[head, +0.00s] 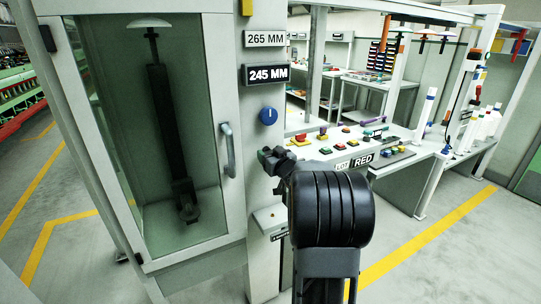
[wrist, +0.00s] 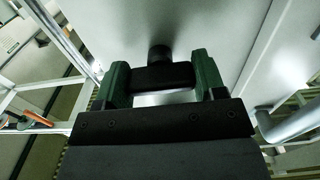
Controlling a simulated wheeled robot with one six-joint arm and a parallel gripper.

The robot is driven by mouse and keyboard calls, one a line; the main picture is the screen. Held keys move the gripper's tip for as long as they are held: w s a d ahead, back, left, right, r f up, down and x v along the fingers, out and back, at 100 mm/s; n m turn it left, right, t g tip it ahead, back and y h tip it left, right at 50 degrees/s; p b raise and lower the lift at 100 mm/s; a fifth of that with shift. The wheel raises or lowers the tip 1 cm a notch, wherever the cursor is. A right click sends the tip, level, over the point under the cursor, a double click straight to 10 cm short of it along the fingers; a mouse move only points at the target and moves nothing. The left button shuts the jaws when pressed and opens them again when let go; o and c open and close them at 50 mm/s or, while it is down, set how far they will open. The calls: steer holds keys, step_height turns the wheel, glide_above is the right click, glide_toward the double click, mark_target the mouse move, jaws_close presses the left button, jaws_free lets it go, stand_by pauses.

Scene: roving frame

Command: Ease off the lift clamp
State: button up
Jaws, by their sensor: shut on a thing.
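A black bar-shaped handle (wrist: 162,76) on a short round black stem (wrist: 159,54) stands out from a pale panel in the wrist view. I take it to be the lift clamp, though no label shows on it. My gripper (wrist: 161,82) has its two green fingers around the handle, one at each end, shut on it. In the head view my gripper (head: 271,158) is against the grey post (head: 262,190), below the blue dial. My own black arm and gripper hide most of the handle there.
A glass-fronted cabinet (head: 160,130) with a grey door handle (head: 228,150) stands close on the left. A workbench (head: 400,155) with coloured buttons and bottles is on the right.

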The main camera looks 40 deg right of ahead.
steer(key=shift+f, duration=0.1)
steer(key=n+b, duration=0.4)
steer(key=shift+f, duration=0.15)
steer(key=n+b, duration=0.3)
steer(key=n, duration=0.1)
steer(key=shift+n, duration=0.4)
steer(key=n+b, duration=0.3)
steer(key=n, duration=0.2)
steer(key=shift+b, duration=0.4)
steer(key=shift+r+n+b, duration=0.2)
steer(key=shift+n+b, duration=0.8)
steer(key=shift+n, duration=1)
steer(key=o, duration=0.9)
steer(key=shift+s, duration=0.1)
